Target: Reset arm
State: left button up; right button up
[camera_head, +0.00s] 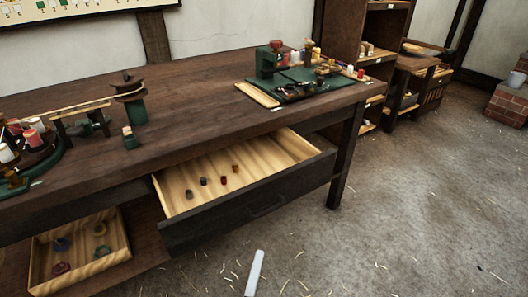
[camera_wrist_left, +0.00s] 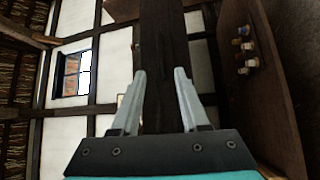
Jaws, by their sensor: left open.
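My left gripper (camera_head: 258,255) shows as a pale grey finger at the bottom of the head view, over the floor in front of the workbench (camera_head: 215,75) and its pulled-out drawer. In the left wrist view, my left gripper (camera_wrist_left: 160,72) has its two grey fingers well apart with nothing between them. That view is turned on its side and faces a white wall with dark timbers. My right gripper is in neither view.
The open drawer (camera_head: 265,150) holds several small spools and juts over the floor. A lower wooden tray (camera_head: 118,235) holds coloured rings. A green-based device (camera_head: 268,60) and spools stand on the bench. Shelves (camera_head: 375,30) stand behind. The floor (camera_head: 420,200) at right is clear apart from scattered straw.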

pick_arm(q)
jog(key=s+a+f+m+g+p, duration=0.3)
jog(key=s+f+m+g, duration=0.15)
jog(key=f, duration=0.45)
jog(key=s+a+f+m+g+p, duration=0.25)
jog(key=a+f+m+g, duration=0.2)
jog(key=f, duration=0.45)
jog(key=s+a+f+m+g+y+p, duration=0.1)
jog(key=s+a+f+m+g, duration=0.1)
jog(key=s+a, duration=0.2)
jog(key=s+a+f+m+g+y+p, duration=0.1)
jog(key=s+a+f+m+g+y, duration=0.1)
jog(key=s, duration=0.7)
jog(key=s+a+f+m+g+y+p, duration=0.1)
jog(key=s+a+f+m+g+p, duration=0.1)
jog(key=s+a, duration=0.5)
notch_tip(320, 180, down, 2)
jog(key=shift+s+f+m+g, duration=0.25)
jog(key=shift+s+m+g, duration=0.05)
jog(key=shift+m+g, duration=0.55)
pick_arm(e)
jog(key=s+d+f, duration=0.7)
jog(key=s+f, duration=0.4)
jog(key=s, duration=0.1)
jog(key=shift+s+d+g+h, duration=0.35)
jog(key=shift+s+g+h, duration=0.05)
